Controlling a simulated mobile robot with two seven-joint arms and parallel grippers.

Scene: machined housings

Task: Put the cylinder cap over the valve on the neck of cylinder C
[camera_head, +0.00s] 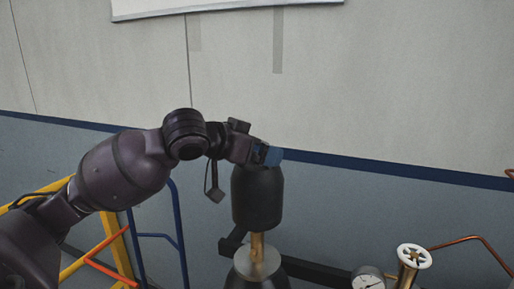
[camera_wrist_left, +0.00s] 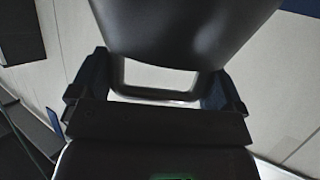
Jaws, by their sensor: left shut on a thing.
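The black, dome-topped cylinder cap (camera_head: 258,200) is upright in the head view. My left gripper (camera_head: 266,154) is shut on it near its top, reaching in from the left. In the left wrist view my gripper's fingers (camera_wrist_left: 156,90) stand on either side of a dark frame on the cap (camera_wrist_left: 185,30). A brass valve stem (camera_head: 257,246) shows directly below the cap's lower rim. It rises from the pale neck (camera_head: 258,264) of a dark cylinder (camera_head: 256,284). The valve's upper part is hidden; I cannot tell how far the cap surrounds it. No letter is visible.
A white handwheel on a brass valve (camera_head: 413,257) and a round gauge (camera_head: 368,279) stand at the lower right, with a copper pipe (camera_head: 470,239). A dark bar (camera_head: 318,274) runs behind the cylinder. Yellow rails (camera_head: 118,238) and a blue frame (camera_head: 180,230) stand left.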

